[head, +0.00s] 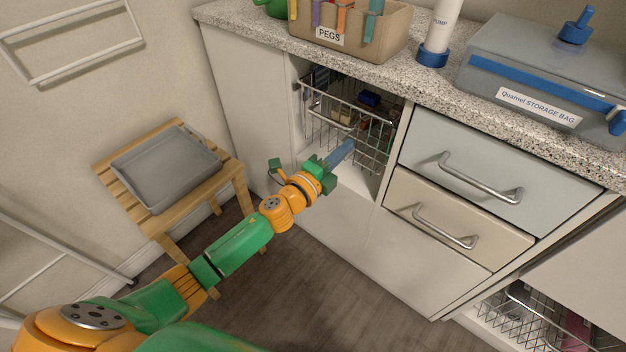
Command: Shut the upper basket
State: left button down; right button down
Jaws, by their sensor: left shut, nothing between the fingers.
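The upper basket (348,104) is a wire basket in the open bay of the cabinet, under the counter. Its front rail stands a little out from the bay, and several small items show inside it. My left gripper (347,147) is shut and empty, with its blue fingers pointing at the lower front of the basket. The fingertips overlap the basket's front wires in the view; I cannot tell whether they touch. My right gripper is not in view.
Two shut drawers (465,180) with bar handles are right of the bay. Another wire basket (515,320) is at the lower right. The speckled counter (250,30) holds a peg box, a pump bottle and a storage bag. A wooden stool (170,225) with a grey tray stands left.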

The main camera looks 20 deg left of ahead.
pick_arm(q)
jog(key=v, duration=0.9)
jog(key=s+a+f+n+g+y, duration=0.2)
jog(key=s+a+f+n, duration=0.15)
jog(key=f, duration=0.55)
jog(key=s+a+f+n+g+y, duration=0.2)
jog(key=f+n+g, duration=0.15)
jog(key=f, duration=0.55)
jog(key=s+a+f+n+g+y, duration=0.1)
jog(key=s+a+f+n+y, duration=0.2)
jog(key=f, duration=0.5)
jog(key=s+f+n+g, duration=0.4)
jog(key=s+f+n, duration=0.1)
jog(key=s+f, duration=0.55)
jog(key=s+d+f+n+g+p, duration=0.1)
jog(key=s+n+g+p, duration=0.15)
jog(key=s, duration=0.65)
jog(key=s+d+f+n+g+p, duration=0.1)
jog(key=s+n+g, duration=0.15)
jog(key=s, duration=0.65)
notch_tip(320, 180, up, 19)
jog(key=p, duration=1.9)
jog(key=shift+d+h, duration=0.25)
jog(key=shift+h, duration=0.15)
jog(key=shift+g, duration=0.25)
